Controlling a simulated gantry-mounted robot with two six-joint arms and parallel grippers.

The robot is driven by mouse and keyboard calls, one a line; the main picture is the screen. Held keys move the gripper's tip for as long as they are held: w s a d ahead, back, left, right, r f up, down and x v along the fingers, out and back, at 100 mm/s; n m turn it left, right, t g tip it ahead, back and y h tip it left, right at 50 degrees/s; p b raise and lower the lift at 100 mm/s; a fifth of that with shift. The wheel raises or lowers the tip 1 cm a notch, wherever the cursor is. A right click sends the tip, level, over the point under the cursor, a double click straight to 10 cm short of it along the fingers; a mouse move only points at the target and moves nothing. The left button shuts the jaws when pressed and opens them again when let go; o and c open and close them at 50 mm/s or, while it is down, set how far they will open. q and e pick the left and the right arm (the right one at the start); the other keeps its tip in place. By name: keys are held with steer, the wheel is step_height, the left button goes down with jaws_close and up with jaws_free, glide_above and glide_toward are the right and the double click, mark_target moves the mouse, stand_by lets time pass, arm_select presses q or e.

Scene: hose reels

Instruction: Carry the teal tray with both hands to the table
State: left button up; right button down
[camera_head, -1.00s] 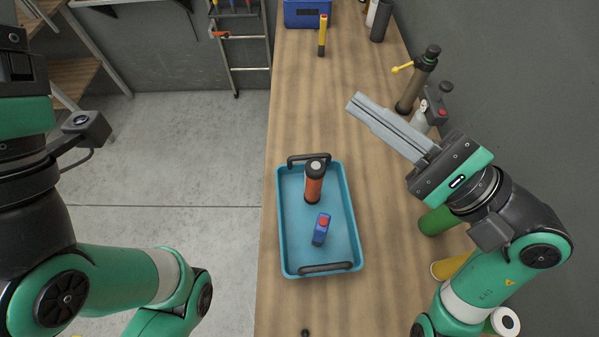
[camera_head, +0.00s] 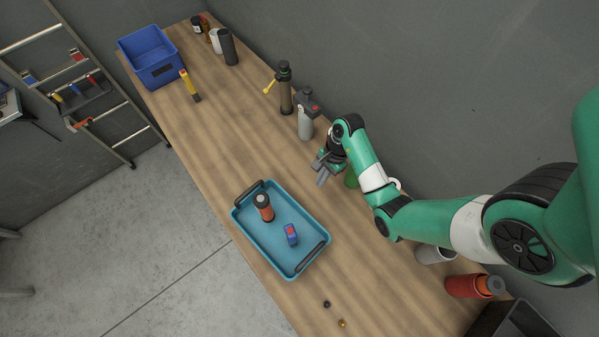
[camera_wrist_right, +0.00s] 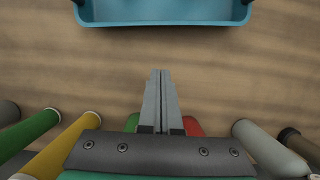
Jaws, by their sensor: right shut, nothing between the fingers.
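The teal tray (camera_head: 270,246) sits on the wooden table (camera_head: 205,140) near its front edge, with a dark handle at each end. In the right wrist view the shut fingers (camera_wrist_right: 160,75) point toward the near wall of the tray (camera_wrist_right: 165,23), with bare table between. My left gripper is not in view.
A blue bin (camera_head: 150,57) and a yellow tool (camera_head: 188,85) are at the far end. A brown pump bottle (camera_head: 285,90), a grey spray bottle (camera_head: 306,121) and several cylinders line the wall side. A red cylinder (camera_head: 468,287) lies at right. Two tiny items are near the tray.

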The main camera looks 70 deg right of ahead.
steer(key=b+x, duration=0.3)
steer(key=x, duration=0.7)
steer(key=shift+d, duration=0.1)
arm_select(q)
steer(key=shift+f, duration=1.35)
arm_select(e)
steer(key=shift+w+a, duration=0.55)
steer(key=shift+a, duration=0.35)
steer(key=shift+w+a, duration=0.55)
steer(key=shift+a, duration=0.3)
